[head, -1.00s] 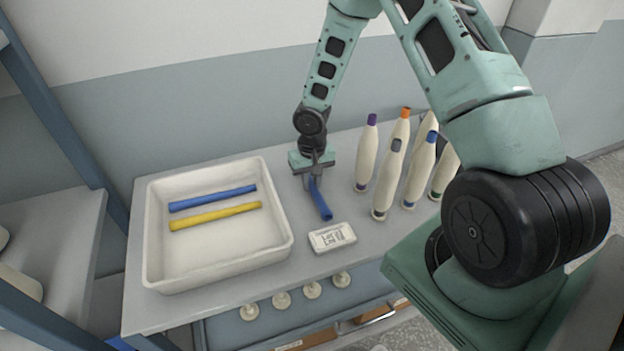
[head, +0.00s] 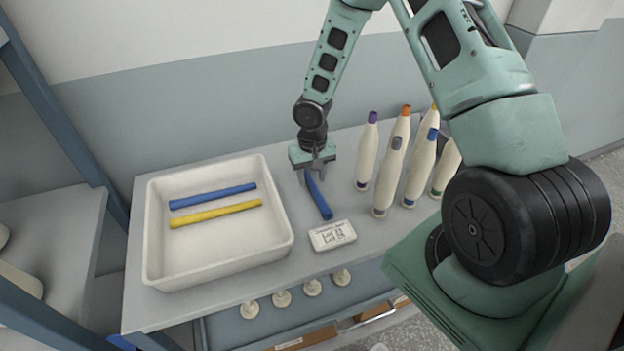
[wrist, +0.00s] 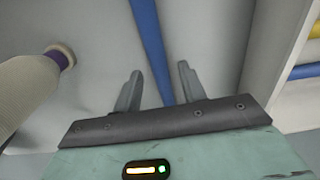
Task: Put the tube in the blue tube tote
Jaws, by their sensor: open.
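A loose blue tube (head: 319,198) lies on the grey table, right of the white tray. My gripper (head: 317,177) is over its far end, pointing down. In the wrist view the open fingers (wrist: 160,70) stand on either side of the blue tube (wrist: 150,45), which runs between them with gaps at both sides. Another blue tube (head: 212,196) and a yellow tube (head: 215,214) lie in the white tray (head: 153,250). I cannot make out a blue tote clearly; only a small blue patch (head: 120,342) shows low at the left, cut off by the frame.
Several cream bobbins with coloured tips (head: 367,150) stand right of the tube. A white label block (head: 332,235) lies in front of it. Several pale knobs (head: 281,298) show below the table's front edge. A blue-grey rack post (head: 62,110) rises at the left.

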